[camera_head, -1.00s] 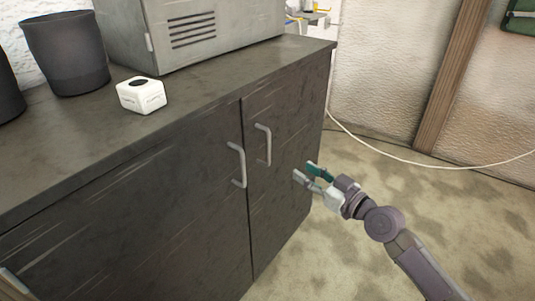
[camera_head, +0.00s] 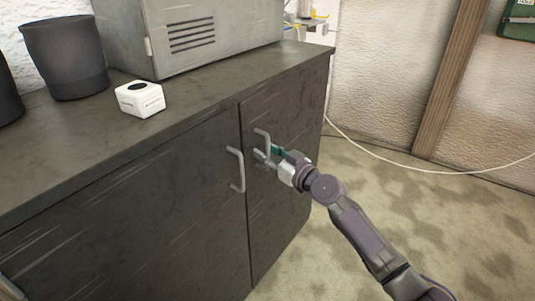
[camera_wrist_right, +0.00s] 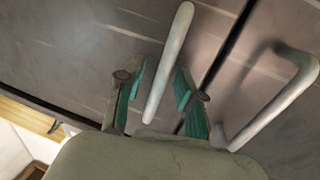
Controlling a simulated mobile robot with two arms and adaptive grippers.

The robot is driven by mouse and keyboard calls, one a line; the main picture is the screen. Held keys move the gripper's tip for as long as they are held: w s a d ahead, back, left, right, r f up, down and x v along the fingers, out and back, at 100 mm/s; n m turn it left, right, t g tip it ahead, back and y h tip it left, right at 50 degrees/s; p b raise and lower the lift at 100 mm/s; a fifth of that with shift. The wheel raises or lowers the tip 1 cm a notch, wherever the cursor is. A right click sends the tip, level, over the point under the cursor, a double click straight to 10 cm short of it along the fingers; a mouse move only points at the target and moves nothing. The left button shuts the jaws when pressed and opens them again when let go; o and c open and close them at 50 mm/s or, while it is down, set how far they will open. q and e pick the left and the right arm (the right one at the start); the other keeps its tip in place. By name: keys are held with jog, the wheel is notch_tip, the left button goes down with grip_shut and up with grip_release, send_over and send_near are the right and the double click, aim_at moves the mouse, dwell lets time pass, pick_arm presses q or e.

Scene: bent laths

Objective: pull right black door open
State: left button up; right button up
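The right black door (camera_head: 287,113) of the cabinet is closed, flush beside the left door (camera_head: 180,190). Its grey bar handle (camera_head: 263,137) is partly hidden by my right gripper (camera_head: 268,155). In the right wrist view, that handle (camera_wrist_right: 168,62) runs between the two open green-padded fingers (camera_wrist_right: 160,92), with gaps showing on both sides. The left door's handle (camera_head: 236,168) stands just left of the gripper; in the right wrist view it also shows at the right (camera_wrist_right: 275,103), outside the fingers. My left gripper is not in view.
The cabinet top (camera_head: 110,128) holds a white cube (camera_head: 140,98), a dark pot (camera_head: 66,55) and a grey metal box (camera_head: 200,35). Open floor (camera_head: 390,205) lies right of the cabinet, crossed by a white cable (camera_head: 420,164) near the wall.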

jog(key=shift+c, duration=0.2)
grip_shut()
dwell(0.4)
